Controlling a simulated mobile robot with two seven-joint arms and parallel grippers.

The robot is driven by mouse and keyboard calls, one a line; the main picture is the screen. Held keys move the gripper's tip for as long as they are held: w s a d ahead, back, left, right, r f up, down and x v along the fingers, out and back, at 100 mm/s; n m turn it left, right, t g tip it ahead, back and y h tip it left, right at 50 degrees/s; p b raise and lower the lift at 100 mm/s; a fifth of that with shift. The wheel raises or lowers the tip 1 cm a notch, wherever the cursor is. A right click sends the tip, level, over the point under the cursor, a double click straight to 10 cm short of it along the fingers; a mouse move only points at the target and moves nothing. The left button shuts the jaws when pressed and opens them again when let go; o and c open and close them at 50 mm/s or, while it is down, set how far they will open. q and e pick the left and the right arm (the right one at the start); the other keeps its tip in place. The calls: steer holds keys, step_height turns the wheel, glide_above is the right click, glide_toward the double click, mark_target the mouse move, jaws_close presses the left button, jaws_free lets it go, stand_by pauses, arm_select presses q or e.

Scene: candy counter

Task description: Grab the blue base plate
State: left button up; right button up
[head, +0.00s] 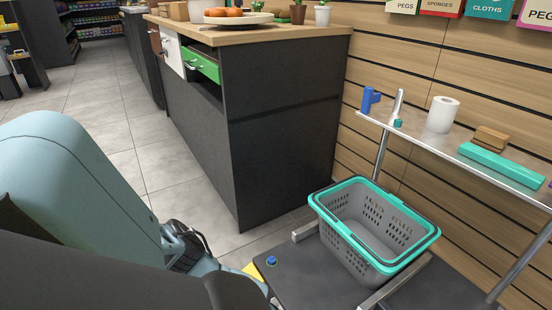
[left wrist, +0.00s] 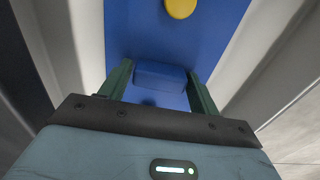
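In the left wrist view a flat blue plate (left wrist: 232,22) with a round yellow knob (left wrist: 181,7) fills the middle. A raised blue block (left wrist: 160,76) on it faces my left gripper (left wrist: 161,72). The two dark green fingers are spread wide, one on each side of this block, with the tips close to its edges. I cannot tell whether they touch it. In the head view my left arm crosses the lower left, and its fingertips and the plate cannot be made out. My right gripper is not in view.
A grey basket with a teal rim (head: 320,206) stands on a dark low platform (head: 305,283). A dark counter (head: 285,150) rises behind, with a green drawer (head: 203,65) partly open. A side shelf (head: 459,150) holds a paper roll (head: 442,114) and other items. Tiled floor (head: 95,95) is clear at left.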

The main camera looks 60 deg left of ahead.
arm_select(q)
steer(key=c, duration=0.7)
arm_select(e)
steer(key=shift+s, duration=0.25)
arm_select(q)
steer(key=shift+o, duration=0.2)
